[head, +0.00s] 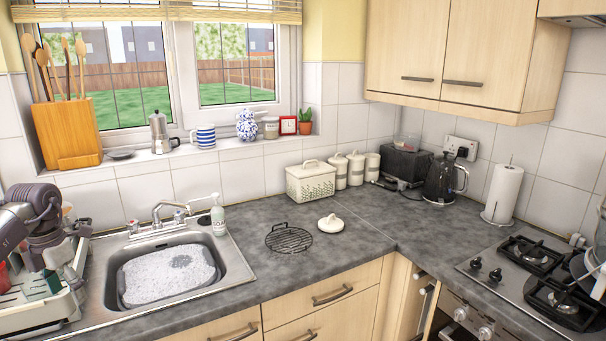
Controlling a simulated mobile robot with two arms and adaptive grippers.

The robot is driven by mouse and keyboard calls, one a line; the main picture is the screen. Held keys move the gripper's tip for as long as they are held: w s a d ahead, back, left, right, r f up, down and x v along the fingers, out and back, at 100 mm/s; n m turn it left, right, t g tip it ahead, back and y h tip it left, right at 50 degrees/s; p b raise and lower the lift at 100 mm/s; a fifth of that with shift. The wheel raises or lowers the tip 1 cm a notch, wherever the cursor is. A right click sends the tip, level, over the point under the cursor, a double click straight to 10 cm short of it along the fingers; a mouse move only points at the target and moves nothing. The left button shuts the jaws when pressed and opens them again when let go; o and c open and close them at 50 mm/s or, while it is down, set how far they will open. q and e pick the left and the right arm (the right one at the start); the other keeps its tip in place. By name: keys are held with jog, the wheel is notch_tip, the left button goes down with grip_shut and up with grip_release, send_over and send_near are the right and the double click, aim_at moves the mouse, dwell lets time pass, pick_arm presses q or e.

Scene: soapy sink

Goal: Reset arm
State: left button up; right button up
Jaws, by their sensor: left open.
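My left arm comes in at the left edge, and my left gripper (62,268) is open over the dish rack (25,312), left of the sink (235,272). I see nothing held between its fingers. Whether it touches the rack or the things in it I cannot tell. At the right edge, over the hob, a grey and white part that looks like my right gripper (588,265) is cut off by the frame. Its jaws cannot be made out.
A soap bottle (218,218) stands behind. A round black rack (289,239), white lid (331,223) and bread bin (310,183) are on the worktop. The front middle worktop is clear.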

pick_arm(q)
jog(key=w+d+f+n+t+h, duration=0.2)
jog(key=d+f+h, duration=0.3)
jog(key=d+f, duration=0.55)
jog(key=w+d+f+n+t+h, duration=0.2)
jog(key=d+f+h, duration=0.2)
jog(key=d+f, duration=0.7)
jog(key=s+d+f+n+t+h, duration=0.1)
jog(key=s+d+f+n+t, duration=0.1)
jog(key=d+f+n+t, duration=0.55)
jog(key=s+a+f+n+g+y, duration=0.15)
jog(key=s+f+n+y, duration=0.25)
jog(key=s+f+n, duration=0.75)
jog(key=s+a+f+n+g+y, duration=0.1)
jog(key=s+a+f+n+y, duration=0.25)
jog(key=s+f+n, duration=0.75)
jog(key=s+d+f+n+g, duration=0.1)
jog(key=s+f, duration=0.3)
jog(key=s, duration=0.6)
jog(key=s+f+n+g+y, duration=0.1)
jog(key=s+f+g, duration=0.3)
jog(key=s, duration=0.6)
jog(key=s+d+f+n+g+y, duration=0.1)
jog(key=s+f+g, duration=0.2)
jog(key=s, duration=0.8)
notch_tip(320, 180, down, 2)
jog(key=shift+d+f, duration=0.1)
jog(key=shift+d, duration=0.2)
pick_arm(e)
jog(key=shift+w, duration=0.2)
